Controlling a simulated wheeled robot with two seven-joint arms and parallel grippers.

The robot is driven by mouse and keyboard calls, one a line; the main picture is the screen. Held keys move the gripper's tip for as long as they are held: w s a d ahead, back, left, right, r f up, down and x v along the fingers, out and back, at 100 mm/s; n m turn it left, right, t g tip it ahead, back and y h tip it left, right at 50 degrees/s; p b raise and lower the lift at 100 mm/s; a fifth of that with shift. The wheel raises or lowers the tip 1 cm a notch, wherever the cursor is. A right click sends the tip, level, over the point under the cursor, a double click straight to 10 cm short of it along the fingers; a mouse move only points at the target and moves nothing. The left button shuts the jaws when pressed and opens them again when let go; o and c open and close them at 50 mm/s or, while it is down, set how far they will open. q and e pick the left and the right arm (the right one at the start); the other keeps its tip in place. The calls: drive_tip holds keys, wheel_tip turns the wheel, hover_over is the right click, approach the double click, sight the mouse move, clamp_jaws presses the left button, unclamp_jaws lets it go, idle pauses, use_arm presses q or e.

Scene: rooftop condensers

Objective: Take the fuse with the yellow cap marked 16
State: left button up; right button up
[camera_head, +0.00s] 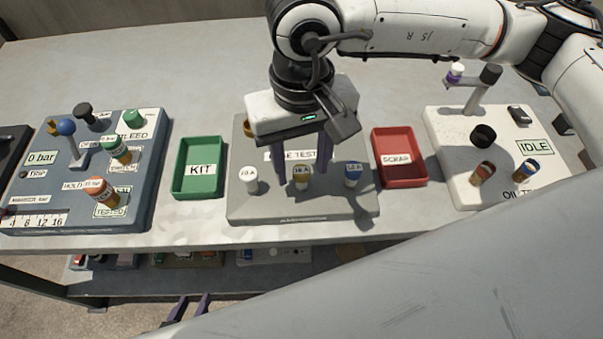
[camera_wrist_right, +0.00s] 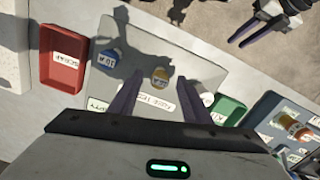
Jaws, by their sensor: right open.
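The fuse with the yellow cap marked 16 A (camera_head: 302,174) stands upright in the grey fuse test block (camera_head: 350,208). The yellow cap also shows in the right wrist view (camera_wrist_right: 160,75). My left gripper (camera_head: 190,307) is open and empty, low in front of the bench.
A green KIT tray (camera_head: 199,191) stands left of the block, a red SCRAP tray (camera_head: 411,182) right of it. A blue-grey pressure panel (camera_head: 150,170) is at the left, a white oil tester (camera_head: 446,165) at the right. The bench behind is mostly clear.

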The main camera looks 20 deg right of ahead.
clamp_jaws()
